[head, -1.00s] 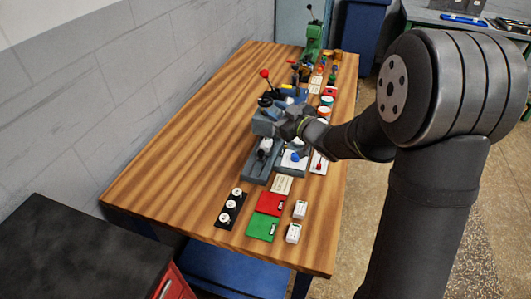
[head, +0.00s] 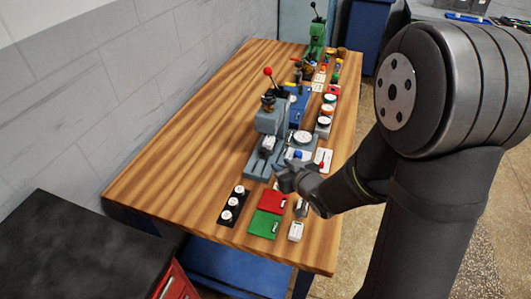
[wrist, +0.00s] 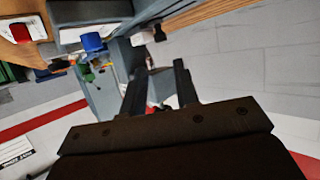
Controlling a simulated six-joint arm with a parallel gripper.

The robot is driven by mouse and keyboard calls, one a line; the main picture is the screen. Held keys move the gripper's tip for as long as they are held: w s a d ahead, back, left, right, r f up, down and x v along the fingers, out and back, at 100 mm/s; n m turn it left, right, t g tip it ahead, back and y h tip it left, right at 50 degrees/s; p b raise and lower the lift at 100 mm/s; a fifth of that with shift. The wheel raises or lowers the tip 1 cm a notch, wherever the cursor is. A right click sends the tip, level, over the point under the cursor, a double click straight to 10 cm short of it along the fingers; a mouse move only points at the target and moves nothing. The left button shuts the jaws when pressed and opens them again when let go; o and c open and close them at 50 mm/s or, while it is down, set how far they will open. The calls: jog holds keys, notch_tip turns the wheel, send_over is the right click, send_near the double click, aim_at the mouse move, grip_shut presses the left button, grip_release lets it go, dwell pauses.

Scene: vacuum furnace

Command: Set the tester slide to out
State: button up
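A grey bench device (head: 271,122) with a red-knobbed lever stands in the middle of the table. Beside its base is a pale plate with a blue knob (head: 298,155); this may be the tester slide, but its in or out position cannot be read. In the wrist view the blue knob (wrist: 92,42) lies at upper left, apart from my fingers. My gripper (head: 279,179) is on the near side of the device, above the near end of the row. In the wrist view my gripper (wrist: 159,68) has its two fingers apart with nothing held between them.
Red (head: 273,203) and green (head: 264,224) pads, white blocks (head: 295,231) and a black strip with white knobs (head: 232,206) lie at the near end. A white card with a red knob (head: 323,160) is right of the blue knob. The table's left side is clear.

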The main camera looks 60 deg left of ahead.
aim_at(265, 153)
jog(key=x, duration=1.2)
jog(key=shift+a, duration=0.25)
grip_shut()
